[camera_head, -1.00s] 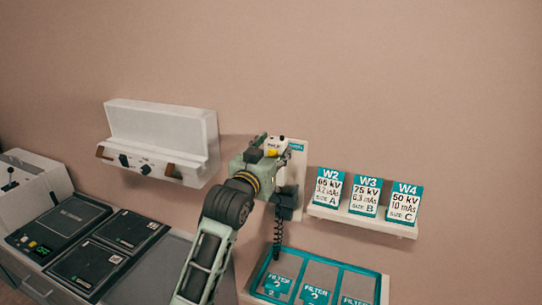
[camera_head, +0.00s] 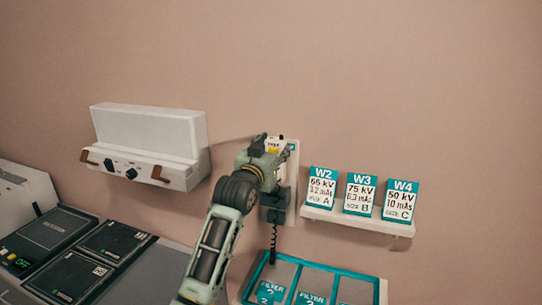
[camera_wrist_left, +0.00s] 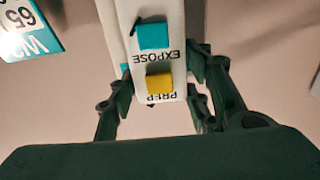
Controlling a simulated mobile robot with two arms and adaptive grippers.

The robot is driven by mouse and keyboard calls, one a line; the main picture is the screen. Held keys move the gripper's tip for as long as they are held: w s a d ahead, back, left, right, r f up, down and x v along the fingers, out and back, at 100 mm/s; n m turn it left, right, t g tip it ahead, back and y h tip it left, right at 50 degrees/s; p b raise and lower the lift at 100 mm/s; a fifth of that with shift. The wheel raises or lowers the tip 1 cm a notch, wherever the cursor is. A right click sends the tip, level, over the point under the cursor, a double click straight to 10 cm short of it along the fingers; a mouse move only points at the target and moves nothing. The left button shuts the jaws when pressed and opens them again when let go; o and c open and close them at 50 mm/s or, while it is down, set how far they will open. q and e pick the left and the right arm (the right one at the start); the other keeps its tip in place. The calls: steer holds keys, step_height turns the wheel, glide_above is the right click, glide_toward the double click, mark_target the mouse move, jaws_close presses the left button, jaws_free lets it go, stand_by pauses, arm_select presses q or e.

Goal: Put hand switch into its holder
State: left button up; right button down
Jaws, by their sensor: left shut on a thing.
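The hand switch (camera_head: 277,145) is white, with a blue-green EXPOSE button and a yellow PREP button, which show clearly in the left wrist view (camera_wrist_left: 170,12). My left gripper (camera_head: 268,158) is shut on the switch, with a finger on each side of it (camera_wrist_left: 162,97). The switch is in front of a pale wall panel (camera_head: 292,172). A dark block, seemingly the holder (camera_head: 279,206), is on the panel below the gripper, with a coiled cord hanging under it. My arm partly hides the block, and I cannot tell whether the switch touches it. My right gripper is not in view.
A small shelf (camera_head: 350,221) with cards W2, W3 and W4 is to the right. A white wall unit (camera_head: 150,165) with knobs is to the left. A tray with filter plates (camera_head: 338,270) is below. Dark panels (camera_head: 70,262) lie at lower left.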

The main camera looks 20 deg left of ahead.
arm_select(q)
steer(key=shift+w+f, duration=0.2)
steer(key=shift+f, duration=0.45)
steer(key=shift+f+b, duration=1.05)
steer(key=shift+f, duration=1.4)
steer(key=shift+f, duration=0.15)
steer(key=shift+f, duration=0.3)
steer(key=o, duration=1.4)
steer(key=shift+o, duration=0.2)
steer(key=shift+f, duration=0.15)
